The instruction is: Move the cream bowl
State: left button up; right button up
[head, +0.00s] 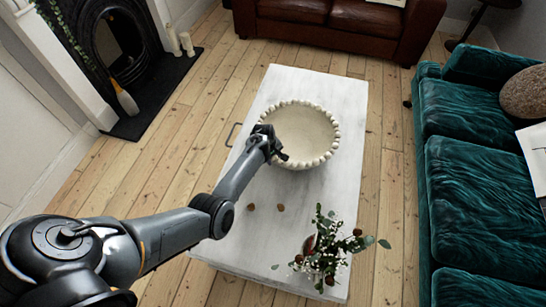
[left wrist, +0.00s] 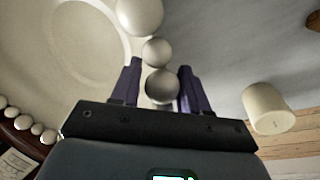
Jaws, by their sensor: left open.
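The cream bowl (head: 312,125) stands upright on a white table (head: 347,92). It is wide and round, with a rim of large beads. My left gripper (head: 279,150) is at the bowl's left rim in the head view. In the left wrist view, the open fingers of the left gripper (left wrist: 160,82) stand on either side of the beaded rim, with beads between them. The bowl's inside (left wrist: 50,55) fills the left of that view. I cannot tell whether the fingers touch the beads. My right gripper is not in view.
A leafy plant (head: 325,248) stands at the table's near end. Two small brown balls (head: 281,208) lie on the table between plant and bowl. A teal sofa (head: 475,190) is to the right, a brown sofa (head: 345,20) behind.

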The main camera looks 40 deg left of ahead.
pick_arm(q)
jog(key=shift+r, duration=0.15)
jog(key=p+v, duration=0.5)
jog(key=v, duration=0.5)
jog(key=shift+r, duration=0.25)
jog(key=shift+s, duration=0.1)
